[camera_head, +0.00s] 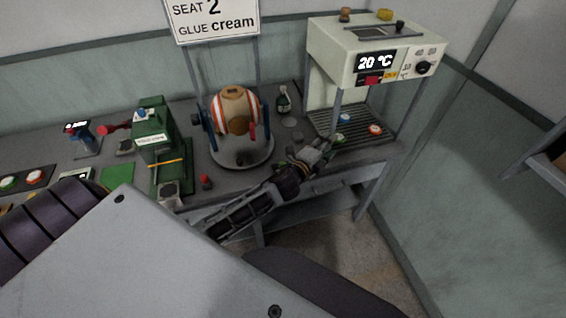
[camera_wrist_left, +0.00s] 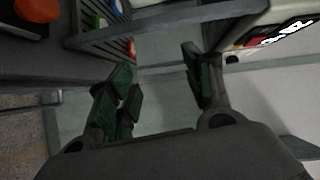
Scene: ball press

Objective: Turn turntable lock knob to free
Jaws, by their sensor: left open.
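The turntable (camera_head: 243,157) is a round grey disc on the bench in the head view. A striped orange-and-white ball (camera_head: 238,108) sits on it between blue posts. A small dark knob (camera_head: 195,119) shows at its left side, and a red-topped piece (camera_head: 206,182) stands at its front left. I cannot tell which is the lock knob, nor its setting. My left gripper (camera_head: 318,152) is to the right of the turntable, apart from it, by the cream machine. In the left wrist view the left gripper (camera_wrist_left: 160,85) is open, with nothing between its fingers. My right gripper is not in view.
The cream machine (camera_head: 372,42) with a display stands at the right over a slatted tray (camera_head: 350,125) with coloured pucks; the tray also shows in the wrist view (camera_wrist_left: 150,14). A green press (camera_head: 155,135) stands left of the turntable. A small bottle (camera_head: 283,100) is behind it.

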